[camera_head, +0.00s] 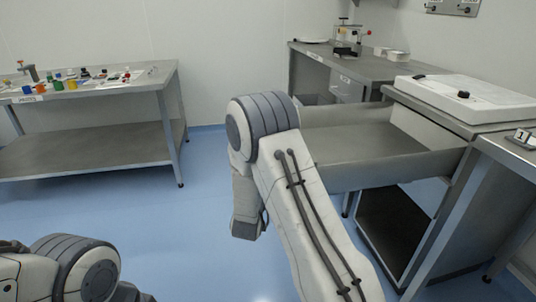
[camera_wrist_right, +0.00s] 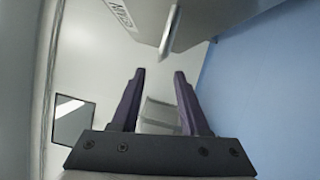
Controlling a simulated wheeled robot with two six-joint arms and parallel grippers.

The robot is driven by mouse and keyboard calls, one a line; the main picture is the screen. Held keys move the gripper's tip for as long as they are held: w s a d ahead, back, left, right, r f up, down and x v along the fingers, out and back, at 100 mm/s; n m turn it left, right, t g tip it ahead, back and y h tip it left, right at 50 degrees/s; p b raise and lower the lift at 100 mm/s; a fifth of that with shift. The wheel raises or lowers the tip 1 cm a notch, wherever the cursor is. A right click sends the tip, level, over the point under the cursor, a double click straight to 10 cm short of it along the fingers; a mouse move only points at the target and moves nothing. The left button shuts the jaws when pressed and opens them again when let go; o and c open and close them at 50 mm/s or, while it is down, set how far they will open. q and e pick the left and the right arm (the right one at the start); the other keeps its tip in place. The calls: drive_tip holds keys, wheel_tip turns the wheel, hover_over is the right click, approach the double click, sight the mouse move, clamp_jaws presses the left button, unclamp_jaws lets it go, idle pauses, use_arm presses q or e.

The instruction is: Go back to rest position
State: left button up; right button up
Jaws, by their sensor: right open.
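My right gripper (camera_wrist_right: 158,98) shows in the right wrist view with its two dark purple fingers apart and nothing between them. In the head view my right arm rises from the bottom, bends at a large grey joint and points down, and its fingers are hidden there. My left arm shows only at the bottom left corner of the head view, and its gripper is out of the picture.
A steel table (camera_head: 90,98) with small coloured items stands at the left. An open steel drawer or tray (camera_head: 370,147) juts out just right of my right arm, under a white-topped unit (camera_head: 466,97). Another steel table (camera_head: 360,66) stands behind. Blue floor (camera_head: 190,225) lies clear between.

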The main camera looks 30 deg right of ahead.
drive_tip(key=shift+v, duration=1.1)
